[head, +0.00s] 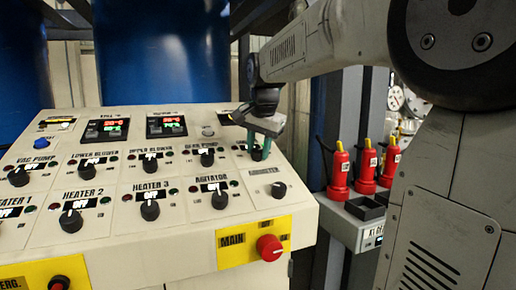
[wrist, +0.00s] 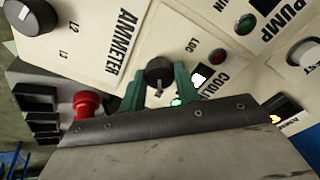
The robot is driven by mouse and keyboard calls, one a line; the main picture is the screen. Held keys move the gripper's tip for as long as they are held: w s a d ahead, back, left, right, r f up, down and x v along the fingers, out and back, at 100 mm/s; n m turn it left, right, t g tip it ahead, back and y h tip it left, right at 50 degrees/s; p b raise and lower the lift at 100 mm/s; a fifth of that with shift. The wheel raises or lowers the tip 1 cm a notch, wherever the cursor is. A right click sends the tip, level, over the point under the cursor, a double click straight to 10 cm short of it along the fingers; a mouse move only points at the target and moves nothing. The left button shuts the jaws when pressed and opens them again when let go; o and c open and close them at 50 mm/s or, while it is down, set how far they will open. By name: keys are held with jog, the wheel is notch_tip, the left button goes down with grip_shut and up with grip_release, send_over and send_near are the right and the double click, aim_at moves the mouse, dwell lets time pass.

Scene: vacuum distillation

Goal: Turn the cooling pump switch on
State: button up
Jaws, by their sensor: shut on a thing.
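My gripper (head: 259,152) is at the upper right corner of the sloped control panel (head: 190,240) in the head view. In the wrist view, my gripper (wrist: 158,90) has its green fingers closed on either side of a black knob (wrist: 158,70), the cooling pump switch. Its partly hidden label "COOLI..." is beside it. A white mark on the knob points toward the gripper's body. A small green lamp (wrist: 179,101) and a white display (wrist: 199,78) sit by the right finger. In the head view the fingers mostly hide the knob.
Other knobs, such as the agitator knob (head: 220,199) and ammeter knob (head: 278,189), sit close by. A red main knob (head: 269,247) is at the panel's front. Red bottle-like objects (head: 340,172) stand in a rack (head: 348,226) to the right.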

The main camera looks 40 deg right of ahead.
jog(key=o, duration=1)
jog(key=shift+c, duration=0.2)
jog(key=shift+r, duration=0.1)
jog(key=v, duration=0.7)
jog(key=shift+s+r, duration=0.15)
jog(key=shift+r, duration=0.1)
jog(key=shift+a, duration=0.1)
jog(key=s+a+f+n, duration=0.1)
jog(key=s+a+f, duration=0.1)
jog(key=s+a, duration=0.1)
jog(key=s+a+f+n, duration=0.2)
jog(key=s+a+f, duration=0.1)
jog(key=s+a+f+n, duration=0.2)
jog(key=s+f, duration=0.1)
jog(key=shift+s+a+f+g+y, duration=0.15)
jog(key=shift+s+a+g+y, duration=0.2)
jog(key=shift+a+g+y, duration=0.05)
jog(key=s+a+f+n, duration=0.3)
jog(key=s+f+n, duration=0.1)
jog(key=s+f, duration=0.3)
jog(key=s+a+f+n+g, duration=0.1)
jog(key=s+a+f+n, duration=0.2)
jog(key=s+f, duration=0.4)
jog(key=shift+s+a+f+n+g+y, duration=0.3)
jog(key=shift+s+a+f+n+y, duration=0.1)
jog(key=shift+f+n, duration=0.2)
